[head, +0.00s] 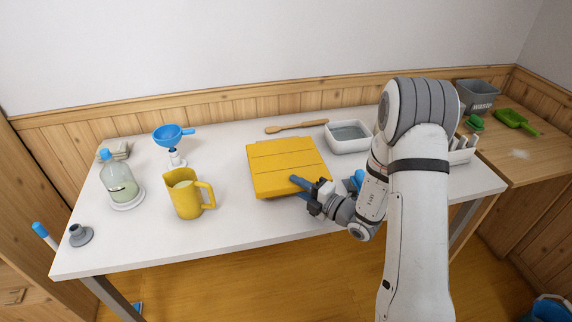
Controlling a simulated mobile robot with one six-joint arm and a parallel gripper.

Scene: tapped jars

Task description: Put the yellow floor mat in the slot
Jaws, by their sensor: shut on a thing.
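The yellow floor mat (287,160) is a flat, roughly square panel with crosswise lines, over the middle of the white table. My gripper (297,184) is shut on its near edge, right of centre, with blue fingers. The mat looks slightly tilted; I cannot tell whether it touches the tabletop. A white rack (460,156) with upright dividers stands at the table's right end, partly hidden behind my arm. I cannot tell whether the slot is one of its gaps.
A yellow jug (187,196), a jar with pale liquid (121,182) and a blue funnel (170,137) stand left. A wooden spoon (297,126) and a grey-white basin (349,136) lie behind the mat. A waste bin (477,97) and green dustpan (516,120) are far right.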

